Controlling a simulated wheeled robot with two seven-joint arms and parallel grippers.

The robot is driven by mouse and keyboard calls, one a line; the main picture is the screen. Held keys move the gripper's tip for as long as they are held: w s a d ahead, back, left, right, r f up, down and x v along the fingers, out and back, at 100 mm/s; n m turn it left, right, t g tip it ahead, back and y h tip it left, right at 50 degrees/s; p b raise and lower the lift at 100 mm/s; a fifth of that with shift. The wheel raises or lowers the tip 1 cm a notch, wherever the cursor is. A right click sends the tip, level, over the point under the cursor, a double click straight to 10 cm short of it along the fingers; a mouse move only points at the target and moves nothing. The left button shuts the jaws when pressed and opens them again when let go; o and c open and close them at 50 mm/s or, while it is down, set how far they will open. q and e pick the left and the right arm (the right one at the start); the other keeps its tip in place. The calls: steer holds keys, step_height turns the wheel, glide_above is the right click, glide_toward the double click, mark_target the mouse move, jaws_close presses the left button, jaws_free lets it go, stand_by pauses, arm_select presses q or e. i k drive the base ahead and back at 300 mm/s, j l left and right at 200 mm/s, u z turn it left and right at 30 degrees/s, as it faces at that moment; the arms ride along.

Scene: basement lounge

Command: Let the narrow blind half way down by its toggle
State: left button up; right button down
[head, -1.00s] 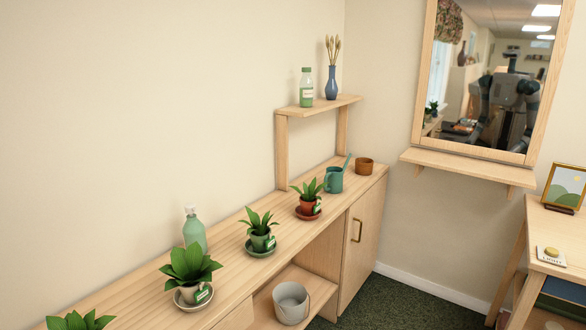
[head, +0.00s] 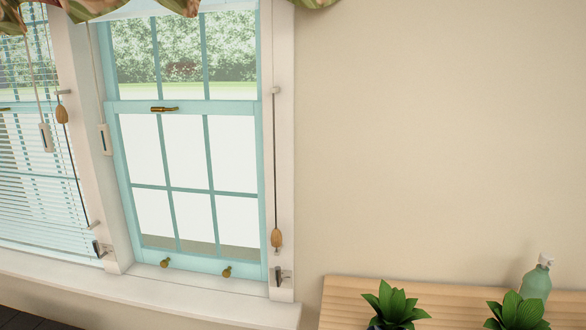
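A teal-framed window (head: 185,107) stands left of centre, with its panes uncovered. A pale strip (head: 232,5) shows at its top under a floral valance (head: 105,8); it may be a raised blind, mostly hidden. A wooden toggle (head: 276,237) hangs low on a dark cord along the right white jamb. At the far left a lowered slatted blind (head: 30,205) covers another window, cut off by the picture edge. A second wooden toggle (head: 62,113) hangs higher on the post between the windows. Neither gripper is in view.
Metal cleats sit low on the right jamb (head: 281,275) and the middle post (head: 100,248). White pulls hang on cords at the left (head: 46,138) and beside the teal frame (head: 104,140). The white sill (head: 150,293) projects below. A wooden counter (head: 345,292) with plants and a green bottle (head: 537,280) stands right.

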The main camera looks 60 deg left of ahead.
mark_target(276, 238)
steer(key=u, duration=2.1)
